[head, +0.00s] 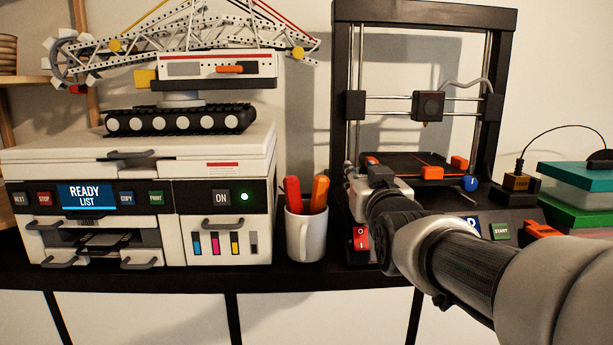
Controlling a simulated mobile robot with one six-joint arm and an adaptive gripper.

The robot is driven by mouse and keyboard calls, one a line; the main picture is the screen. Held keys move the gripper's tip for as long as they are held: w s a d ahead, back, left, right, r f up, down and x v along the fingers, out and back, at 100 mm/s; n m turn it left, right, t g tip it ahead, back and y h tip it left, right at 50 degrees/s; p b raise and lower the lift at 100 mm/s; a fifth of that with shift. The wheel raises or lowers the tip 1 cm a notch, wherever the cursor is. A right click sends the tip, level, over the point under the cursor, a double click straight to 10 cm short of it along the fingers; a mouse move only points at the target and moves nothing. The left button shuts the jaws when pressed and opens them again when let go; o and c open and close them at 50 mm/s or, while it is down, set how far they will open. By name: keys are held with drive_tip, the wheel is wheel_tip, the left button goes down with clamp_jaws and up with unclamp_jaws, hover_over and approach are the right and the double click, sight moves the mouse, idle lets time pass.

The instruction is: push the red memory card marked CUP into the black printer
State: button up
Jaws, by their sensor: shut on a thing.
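The black printer (425,17) is the tall open-frame machine on the right half of the shelf. My arm reaches in from the lower right across its front left part. My gripper (381,178), at the arm's far end in front of the printer bed, is mostly covered by my own wrist. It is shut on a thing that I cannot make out. The red memory card marked CUP cannot be picked out, and the card slot cannot be seen either. A red switch (361,238) shows at the printer's front left, beside my arm.
A white mug (306,236) with red and orange handles stands close left of the black printer. A white printer (130,145) fills the left, with a model crane (215,67) on top. Teal and green boxes (580,184) sit at the right. The shelf's front edge is near.

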drive_tip(key=shift+f, duration=0.15)
drive_tip(key=o, duration=0.9)
drive_tip(key=shift+c, duration=0.2)
drive_tip(key=s, duration=1.2)
